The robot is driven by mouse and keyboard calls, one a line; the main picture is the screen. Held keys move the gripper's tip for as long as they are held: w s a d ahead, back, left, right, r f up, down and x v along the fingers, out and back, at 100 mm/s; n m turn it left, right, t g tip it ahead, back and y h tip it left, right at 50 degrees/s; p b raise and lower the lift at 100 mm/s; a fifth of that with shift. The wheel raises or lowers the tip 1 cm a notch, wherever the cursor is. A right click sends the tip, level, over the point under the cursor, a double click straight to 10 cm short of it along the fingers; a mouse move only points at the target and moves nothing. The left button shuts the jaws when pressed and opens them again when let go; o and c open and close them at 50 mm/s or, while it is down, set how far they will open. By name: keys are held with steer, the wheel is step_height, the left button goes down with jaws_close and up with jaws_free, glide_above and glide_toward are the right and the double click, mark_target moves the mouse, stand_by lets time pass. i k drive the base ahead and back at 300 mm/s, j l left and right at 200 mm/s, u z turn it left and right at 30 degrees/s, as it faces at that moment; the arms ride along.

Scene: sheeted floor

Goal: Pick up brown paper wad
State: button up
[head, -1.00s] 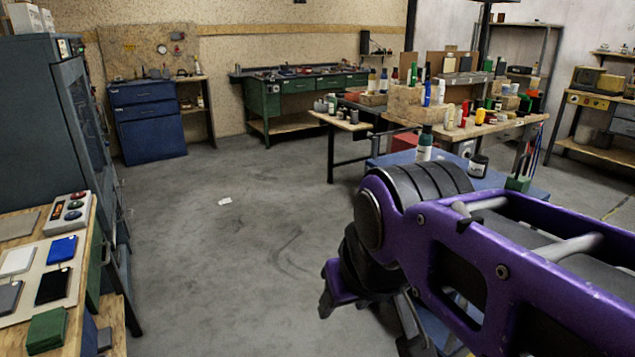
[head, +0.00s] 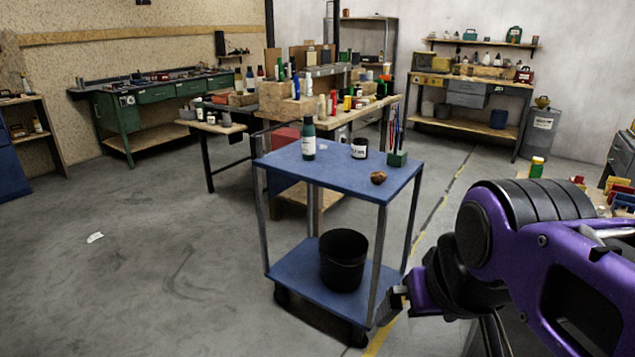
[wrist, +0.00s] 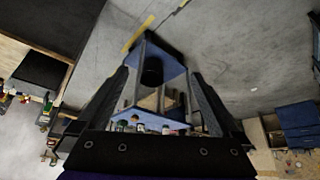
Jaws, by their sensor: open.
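The brown paper wad (head: 378,178) is a small crumpled lump on the top shelf of the blue cart (head: 333,178), near its front right. In the head view my purple arm is at the lower right, and the gripper's fingers are mostly hidden or cut off there. In the wrist view my gripper (wrist: 155,85) has its two dark fingers spread apart with nothing between them nearby. The cart shows farther off between the fingers. My gripper is apart from the wad, to the right of and in front of the cart.
On the cart top stand a dark green bottle (head: 308,138), a black jar (head: 359,148) and a green pen holder (head: 397,158). A black bin (head: 343,260) is on its lower shelf. A cluttered wooden bench stands behind. Open floor (head: 170,260) lies left, with a white scrap (head: 95,237).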

mark_target(378, 177)
steer(key=z, duration=0.25)
steer(key=i+j+z, duration=0.2)
steer(key=i, duration=0.2)
steer(key=i+z, duration=0.25)
steer(key=i, duration=0.15)
